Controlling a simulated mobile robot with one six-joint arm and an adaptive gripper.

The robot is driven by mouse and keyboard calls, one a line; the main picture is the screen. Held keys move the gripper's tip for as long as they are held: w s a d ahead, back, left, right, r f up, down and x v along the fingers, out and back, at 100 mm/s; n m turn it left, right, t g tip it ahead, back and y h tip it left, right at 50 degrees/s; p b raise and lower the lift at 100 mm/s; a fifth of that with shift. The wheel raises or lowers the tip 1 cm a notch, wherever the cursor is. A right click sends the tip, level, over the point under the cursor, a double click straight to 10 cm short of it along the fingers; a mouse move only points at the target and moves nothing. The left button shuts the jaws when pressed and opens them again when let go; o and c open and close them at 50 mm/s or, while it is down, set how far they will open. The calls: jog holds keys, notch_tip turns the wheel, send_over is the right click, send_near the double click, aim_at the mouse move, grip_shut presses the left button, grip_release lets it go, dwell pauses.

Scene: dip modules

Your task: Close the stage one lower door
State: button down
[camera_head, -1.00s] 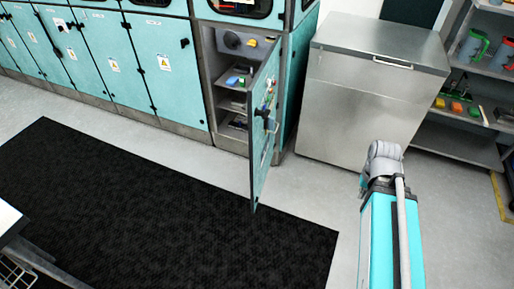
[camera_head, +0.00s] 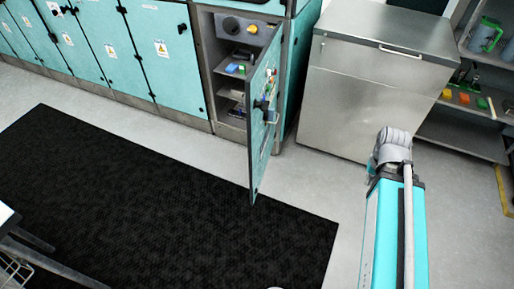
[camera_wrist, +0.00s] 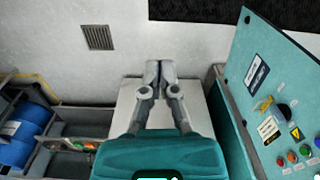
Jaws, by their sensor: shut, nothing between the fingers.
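The stage one lower door (camera_head: 263,130) is a teal panel hinged at the right side of its cabinet opening. It stands wide open, jutting out over the floor, with a dark handle on its face. The open compartment (camera_head: 233,62) shows shelves with small coloured blocks and a round dark knob. In the wrist view a teal panel with buttons and labels, which looks like this door (camera_wrist: 265,75), is at the right. My gripper (camera_wrist: 160,68) is shut and empty, to the left of that panel and apart from it. The head view does not show my gripper.
A steel chest (camera_head: 365,95) stands right of the open door. A shelf (camera_head: 460,135) with coloured items is at the far right. A black mat (camera_head: 150,185) lies on the floor before the cabinets. A table corner (camera_head: 8,215) is at the lower left.

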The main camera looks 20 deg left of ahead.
aim_at(253, 146)
jog(key=w+a+f+y+b, duration=0.6)
jog(key=a+b, duration=0.3)
jog(key=b, duration=0.4)
jog(key=w+a+f+y+b, duration=0.5)
jog(key=a+b, duration=0.5)
jog(key=b, duration=0.2)
jog(key=w+a+f+g+y+b, duration=0.1)
jog(key=w+a+f+y+b, duration=0.5)
jog(key=a+f+b, duration=0.3)
jog(key=a+y+b, duration=0.1)
jog(key=b, duration=0.3)
jog(key=shift+w+n+b, duration=0.3)
jog(key=shift+w, duration=0.05)
jog(key=shift+a, duration=0.1)
jog(key=a, duration=1.3)
jog(key=shift+s+a, duration=0.35)
jog(key=shift+a, duration=0.1)
